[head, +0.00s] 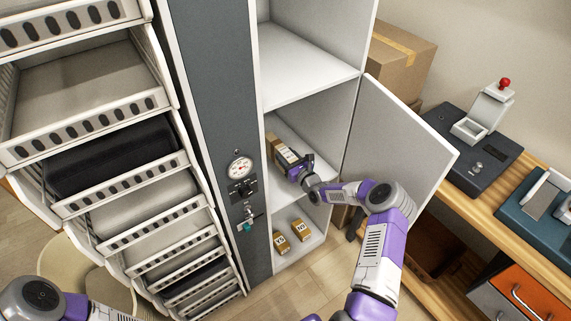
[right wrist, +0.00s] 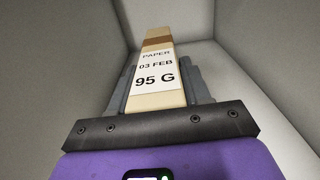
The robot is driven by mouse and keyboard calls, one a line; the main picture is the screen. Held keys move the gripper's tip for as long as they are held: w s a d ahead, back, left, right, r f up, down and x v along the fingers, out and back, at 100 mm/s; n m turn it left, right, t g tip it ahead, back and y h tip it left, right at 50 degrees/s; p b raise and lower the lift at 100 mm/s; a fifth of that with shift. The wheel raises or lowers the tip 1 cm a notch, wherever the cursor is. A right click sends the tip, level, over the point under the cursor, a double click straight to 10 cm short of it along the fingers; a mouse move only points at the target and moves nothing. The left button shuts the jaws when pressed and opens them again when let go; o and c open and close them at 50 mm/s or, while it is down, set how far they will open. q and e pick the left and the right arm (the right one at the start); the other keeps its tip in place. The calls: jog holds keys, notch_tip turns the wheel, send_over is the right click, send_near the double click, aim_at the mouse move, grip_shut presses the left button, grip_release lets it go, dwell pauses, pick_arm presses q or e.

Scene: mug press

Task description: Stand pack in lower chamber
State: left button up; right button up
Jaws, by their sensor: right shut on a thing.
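The tan pack (head: 271,143) is in my right gripper (head: 284,154), inside the middle compartment of the white cabinet in the head view. In the right wrist view the pack (right wrist: 158,60) is between both fingers, with a white label reading "PAPER 03 FEB 95 G". The pale compartment walls surround it. I cannot tell whether its base touches the shelf. Two more labelled tan packs (head: 281,243) (head: 300,230) stand in the lowest compartment, below my gripper. My left arm shows at the lower left, but its gripper is out of view.
A grey panel with a round gauge (head: 240,167) and a valve borders the compartments on the left. A tray rack (head: 125,205) stands farther left. A wooden bench (head: 500,207) with devices is at right.

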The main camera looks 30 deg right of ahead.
notch_tip(320, 180, down, 3)
jog(key=shift+f+b, duration=0.1)
jog(key=shift+b, duration=0.3)
jog(key=o, duration=1.3)
jog(key=shift+f, duration=0.1)
jog(key=shift+o, duration=0.2)
